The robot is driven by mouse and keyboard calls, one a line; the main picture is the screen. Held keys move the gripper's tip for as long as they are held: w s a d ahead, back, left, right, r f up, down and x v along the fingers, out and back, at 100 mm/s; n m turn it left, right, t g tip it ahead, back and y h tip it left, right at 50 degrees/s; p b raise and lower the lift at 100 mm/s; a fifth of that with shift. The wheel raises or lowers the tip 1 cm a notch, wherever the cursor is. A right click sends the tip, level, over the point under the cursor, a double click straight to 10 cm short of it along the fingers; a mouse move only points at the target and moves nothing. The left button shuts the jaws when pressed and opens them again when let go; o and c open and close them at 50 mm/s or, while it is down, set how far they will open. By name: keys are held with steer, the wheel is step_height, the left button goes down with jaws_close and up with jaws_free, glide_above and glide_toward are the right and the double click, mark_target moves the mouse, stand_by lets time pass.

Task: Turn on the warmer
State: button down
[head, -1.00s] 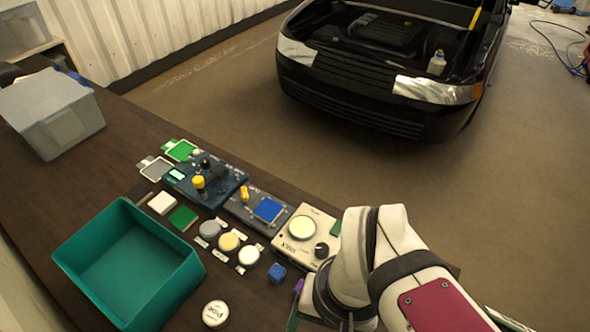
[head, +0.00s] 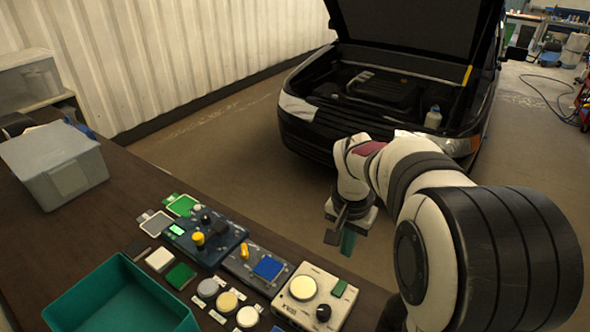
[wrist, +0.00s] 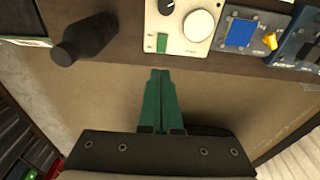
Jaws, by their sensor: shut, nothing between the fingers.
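The warmer is probably the cream box (head: 336,315) at the right end of the row of devices on the dark bench. It has a round pale plate, a black knob (head: 323,313) and a green switch (head: 339,288). In the wrist view the cream box (wrist: 178,42) is at the top, with its green switch (wrist: 162,43) near the bench edge. I cannot tell whether it is on. My gripper (wrist: 160,72) has green fingers, shut and empty. In the head view my gripper (head: 348,243) hangs past the bench's far edge, apart from the box.
A blue-pad device (head: 268,268) and a dark blue device (head: 205,238) stand left of the cream box. A teal bin (head: 120,309) and a grey bin (head: 60,165) are on the bench. A dark bottle-like thing (wrist: 88,40) shows at the wrist view's left. A car (head: 400,95) stands beyond.

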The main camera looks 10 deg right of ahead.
mark_target(343, 283)
steer(key=shift+w+d+f, duration=0.25)
steer(key=shift+w+d, duration=0.1)
steer(key=shift+w, duration=0.1)
steer(key=f, duration=0.9)
steer(key=w+d+f, duration=0.1)
steer(key=f, duration=0.4)
steer(key=shift+w, duration=0.1)
